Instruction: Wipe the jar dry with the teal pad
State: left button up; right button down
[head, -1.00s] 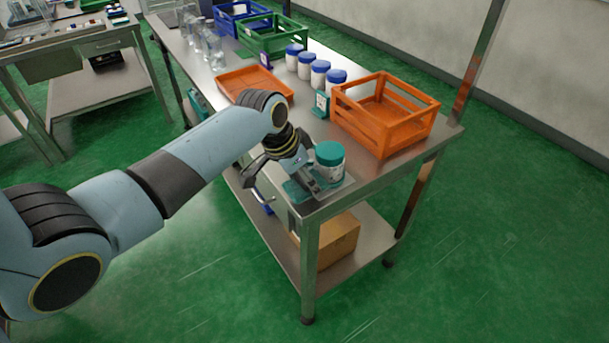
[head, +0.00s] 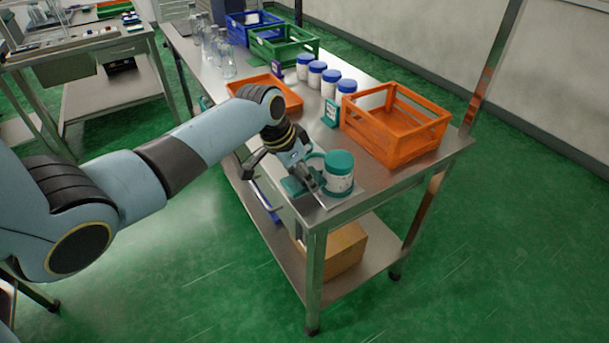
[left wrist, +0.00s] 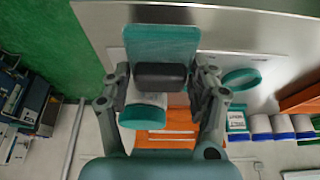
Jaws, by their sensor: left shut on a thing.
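The jar (head: 339,177) is white with a teal lid and stands upright near the front corner of the steel table. Its teal lid (left wrist: 143,116) shows in the left wrist view, partly covered by my gripper. My left gripper (left wrist: 160,88) is shut on the dark handle of the teal pad (left wrist: 163,43), a flat rectangle beyond the fingers. In the head view the pad (head: 292,186) is just left of the jar, near the table edge. I cannot tell whether it touches the jar. My right gripper is not in view.
An orange crate (head: 412,143) stands right behind the jar. A teal sign (head: 331,114) and several blue-lidded jars (head: 328,85) are farther back. A teal-rimmed round piece (left wrist: 241,77) lies near the gripper. An orange tray (head: 287,95) is behind my arm.

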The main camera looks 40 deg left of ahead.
pick_arm(q)
jog(key=shift+d, duration=0.1)
jog(key=shift+s+d+r+p, duration=0.1)
jog(key=shift+s+d+p, duration=0.2)
jog(key=shift+d+p, duration=0.4)
jog(key=shift+s+d+p, duration=0.25)
jog(key=shift+d+p, duration=0.1)
jog(key=shift+d, duration=0.3)
jog(key=shift+s+d+p, duration=0.25)
jog(key=shift+d+p, duration=0.1)
jog(key=shift+d, duration=0.25)
jog(key=shift+a, duration=0.1)
jog(key=shift+w+a+b, duration=0.2)
jog(key=shift+w+a, duration=0.1)
jog(key=shift+a, duration=0.35)
jog(key=shift+w+a+b, duration=0.15)
jog(key=shift+w+a, duration=0.1)
jog(key=shift+a, duration=0.4)
jog(key=shift+w+a+b, duration=0.2)
jog(key=shift+w+a, duration=0.1)
jog(key=shift+a, duration=0.35)
jog(key=shift+d, duration=0.1)
